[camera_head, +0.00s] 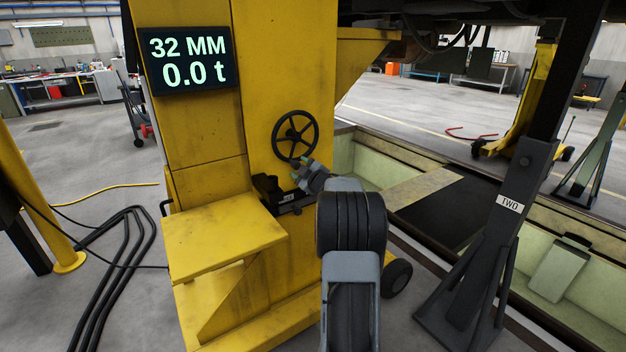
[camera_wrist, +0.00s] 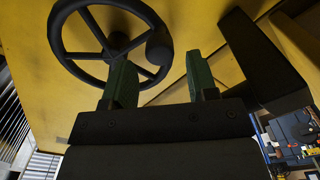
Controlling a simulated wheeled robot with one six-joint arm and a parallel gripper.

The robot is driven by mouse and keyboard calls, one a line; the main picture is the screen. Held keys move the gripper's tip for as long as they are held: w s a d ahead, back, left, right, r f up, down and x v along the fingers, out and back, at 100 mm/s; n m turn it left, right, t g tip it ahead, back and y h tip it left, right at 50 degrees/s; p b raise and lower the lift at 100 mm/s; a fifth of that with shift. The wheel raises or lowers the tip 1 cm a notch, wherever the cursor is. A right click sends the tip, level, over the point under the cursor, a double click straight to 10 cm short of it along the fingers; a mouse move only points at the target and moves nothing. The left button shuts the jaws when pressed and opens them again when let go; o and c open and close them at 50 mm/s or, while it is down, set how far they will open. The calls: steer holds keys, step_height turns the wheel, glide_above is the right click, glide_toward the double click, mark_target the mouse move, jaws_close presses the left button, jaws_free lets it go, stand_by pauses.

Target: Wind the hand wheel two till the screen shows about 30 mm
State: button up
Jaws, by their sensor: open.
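The black hand wheel (camera_head: 295,135) is mounted on the face of the yellow lifting jack (camera_head: 290,60). The screen (camera_head: 186,60) on the jack reads 32 MM and 0.0 t. My gripper (camera_head: 301,168) is just below the wheel's lower rim in the head view. In the wrist view the wheel (camera_wrist: 90,45) fills the upper left, with its round knob (camera_wrist: 159,50) at the right of the rim. My gripper (camera_wrist: 160,75) is open there, its two green fingers either side of the knob in the picture. Contact cannot be told.
A dark grey stand labelled TWO (camera_head: 480,240) is at the right, beside the open pit (camera_head: 560,270). A yellow step-like plate (camera_head: 225,240) juts from the jack at lower left. Black cables (camera_head: 110,260) lie on the floor at left.

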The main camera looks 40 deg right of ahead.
steer(key=s+a, duration=0.1)
steer(key=s, duration=0.9)
steer(key=shift+a, duration=0.25)
steer(key=shift+s, duration=0.1)
